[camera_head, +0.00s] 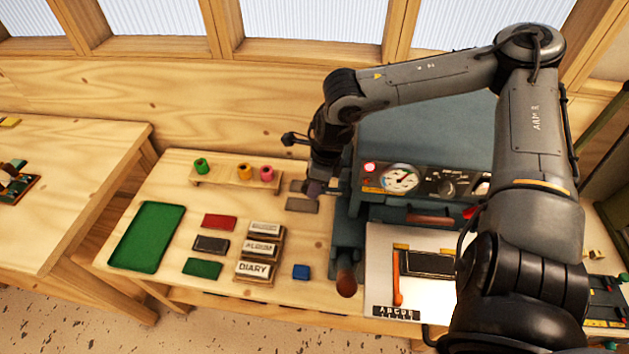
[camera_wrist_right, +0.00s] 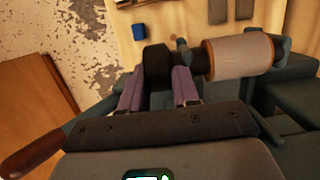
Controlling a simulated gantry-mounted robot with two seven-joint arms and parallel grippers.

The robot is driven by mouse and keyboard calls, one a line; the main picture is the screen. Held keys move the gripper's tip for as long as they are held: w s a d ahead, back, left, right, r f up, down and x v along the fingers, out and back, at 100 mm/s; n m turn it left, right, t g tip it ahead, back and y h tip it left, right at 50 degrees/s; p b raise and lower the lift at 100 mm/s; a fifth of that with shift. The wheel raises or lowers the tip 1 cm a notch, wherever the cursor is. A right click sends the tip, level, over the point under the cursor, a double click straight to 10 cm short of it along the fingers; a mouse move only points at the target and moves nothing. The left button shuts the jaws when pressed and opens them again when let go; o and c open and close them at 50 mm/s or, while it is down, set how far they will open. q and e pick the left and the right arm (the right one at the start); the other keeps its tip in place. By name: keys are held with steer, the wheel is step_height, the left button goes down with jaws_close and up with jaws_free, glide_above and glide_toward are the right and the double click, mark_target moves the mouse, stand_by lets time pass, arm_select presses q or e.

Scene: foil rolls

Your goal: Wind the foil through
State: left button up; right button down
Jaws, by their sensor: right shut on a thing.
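My right gripper (camera_head: 314,188) reaches down at the left side of the teal press (camera_head: 420,130). In the right wrist view, its purple fingers (camera_wrist_right: 158,85) are shut on a black knob (camera_wrist_right: 157,60). The knob sits in line with a pale foil roll (camera_wrist_right: 240,57) with orange-brown edges, carried by the press. In the head view the arm and press hide this roll. A green roll (camera_head: 201,166), a yellow roll (camera_head: 244,172) and a pink roll (camera_head: 267,173) stand on a wooden rack (camera_head: 222,179). My left gripper is not in view.
A green tray (camera_head: 147,237), coloured blocks, stacked labelled blocks (camera_head: 254,270) and a blue block (camera_head: 301,271) lie on the bench left of the press. The press has a gauge (camera_head: 400,178) and a handle with a wooden grip (camera_head: 346,284). A white plate (camera_head: 385,280) lies in front.

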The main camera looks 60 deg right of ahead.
stand_by(0.6)
steer(key=c, duration=0.9)
jaws_free()
steer(key=r, duration=0.3)
steer(key=s+r, duration=0.1)
steer(key=r, duration=0.3)
steer(key=s+r, duration=0.1)
steer(key=r, duration=0.2)
steer(key=shift+s+d+r, duration=0.2)
steer(key=shift+d+r, duration=0.1)
steer(key=shift+d, duration=0.1)
